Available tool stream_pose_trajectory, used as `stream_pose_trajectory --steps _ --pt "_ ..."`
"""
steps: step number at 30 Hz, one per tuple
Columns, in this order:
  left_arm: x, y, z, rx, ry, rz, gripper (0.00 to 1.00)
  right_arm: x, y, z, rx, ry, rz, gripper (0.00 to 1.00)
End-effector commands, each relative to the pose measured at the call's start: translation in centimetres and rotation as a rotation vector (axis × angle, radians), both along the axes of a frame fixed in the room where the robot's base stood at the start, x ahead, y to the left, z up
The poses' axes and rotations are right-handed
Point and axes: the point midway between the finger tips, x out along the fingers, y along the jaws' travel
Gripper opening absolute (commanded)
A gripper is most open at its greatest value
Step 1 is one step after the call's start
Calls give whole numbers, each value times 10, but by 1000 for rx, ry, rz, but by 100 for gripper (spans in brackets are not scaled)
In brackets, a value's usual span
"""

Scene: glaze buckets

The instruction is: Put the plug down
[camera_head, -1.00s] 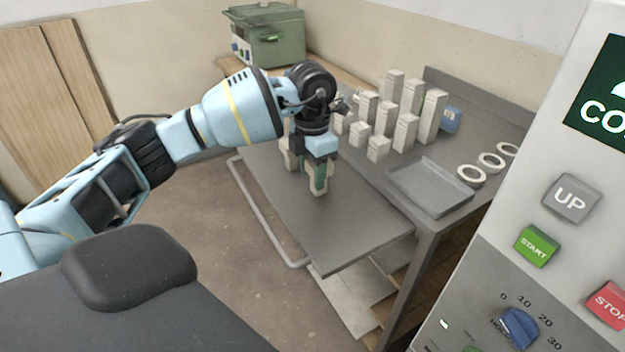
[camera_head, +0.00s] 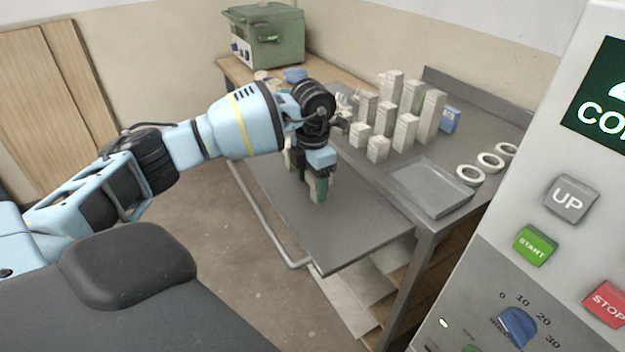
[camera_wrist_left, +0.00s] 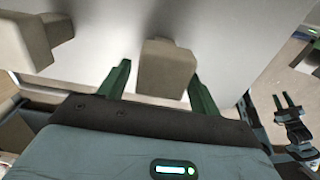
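A beige block-shaped piece, which I take to be the plug (camera_wrist_left: 165,72), stands between the green fingers of my left gripper (camera_wrist_left: 160,85) in the left wrist view. Gaps show between it and the fingers, so the gripper looks open around it. In the head view my left gripper (camera_head: 317,190) points down low over the grey table (camera_head: 345,225), with a beige part beside a green finger. Whether the plug touches the table is hidden. My right gripper (camera_wrist_left: 285,101) shows small at the right edge of the left wrist view, its green fingers apart; it is outside the head view.
A second beige piece (camera_wrist_left: 35,40) stands left of the gripper. Several pale upright blocks (camera_head: 405,130), a grey tray (camera_head: 432,190) and white rings (camera_head: 471,175) lie to the right. A green box (camera_head: 265,38) stands behind. The table's front is clear.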

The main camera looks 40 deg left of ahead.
Motion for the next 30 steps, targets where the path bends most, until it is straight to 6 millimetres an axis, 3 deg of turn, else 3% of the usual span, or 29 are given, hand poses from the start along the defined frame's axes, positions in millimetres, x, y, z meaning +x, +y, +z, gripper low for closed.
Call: stream_pose_trajectory --steps 11,30 --pt "0 0 5 -1 -2 0 65 7 0 2 0 -13 0 36" --pt "1 -1 110 -1 -3 0 65 7 0 3 0 -14 0 36"
